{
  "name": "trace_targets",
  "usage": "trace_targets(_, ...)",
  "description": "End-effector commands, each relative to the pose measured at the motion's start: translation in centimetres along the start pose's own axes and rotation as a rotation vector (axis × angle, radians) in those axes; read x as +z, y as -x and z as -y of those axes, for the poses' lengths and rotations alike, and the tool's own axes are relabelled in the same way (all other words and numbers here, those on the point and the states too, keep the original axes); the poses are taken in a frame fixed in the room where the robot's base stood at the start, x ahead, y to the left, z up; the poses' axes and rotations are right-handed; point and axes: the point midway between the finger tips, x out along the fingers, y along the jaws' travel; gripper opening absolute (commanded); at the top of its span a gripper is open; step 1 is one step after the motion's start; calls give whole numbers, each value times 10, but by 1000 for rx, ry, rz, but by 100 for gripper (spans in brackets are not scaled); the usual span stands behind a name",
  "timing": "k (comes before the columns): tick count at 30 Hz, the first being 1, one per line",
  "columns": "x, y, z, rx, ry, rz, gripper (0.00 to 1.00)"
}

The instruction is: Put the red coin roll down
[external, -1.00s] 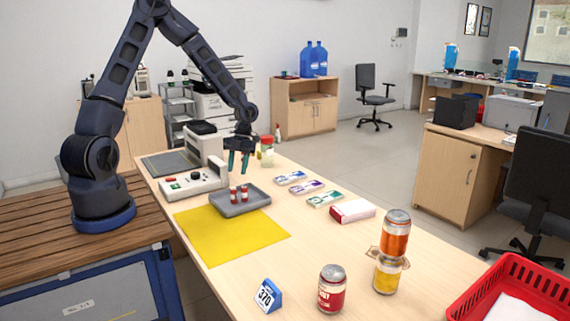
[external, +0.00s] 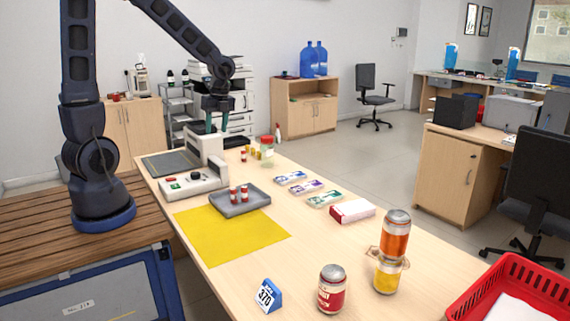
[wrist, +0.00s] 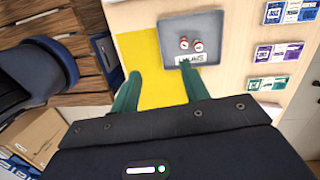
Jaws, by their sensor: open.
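Two red coin rolls with pale bands (external: 239,194) stand upright in the grey tray (external: 226,209). Their round ends (wrist: 190,44) show in the wrist view, inside the same tray (wrist: 212,25). Another small red roll (external: 243,156) stands on the counter behind the tray, beside small yellow rolls (external: 252,153). My gripper (external: 212,127) is raised above the grey-white machine at the back left of the counter, apart from all the rolls. In the wrist view its green fingers (wrist: 160,72) are spread with nothing between them.
The machine with a red button (external: 194,183) stands left of the tray. A yellow mat (external: 232,240) lies in front of it. Several banknote bundles (external: 306,187) lie to the right. Cans (external: 332,290) and a red basket (external: 520,285) are near the front right.

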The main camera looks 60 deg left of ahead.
Motion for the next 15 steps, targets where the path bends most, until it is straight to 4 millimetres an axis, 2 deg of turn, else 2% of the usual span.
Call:
trace_targets(1,0,12,-8,-26,65,8,45)
trace_targets(6,2,42,-35,-101,307,8,45)
trace_targets(15,4,88,-88,-230,726,-72,45)
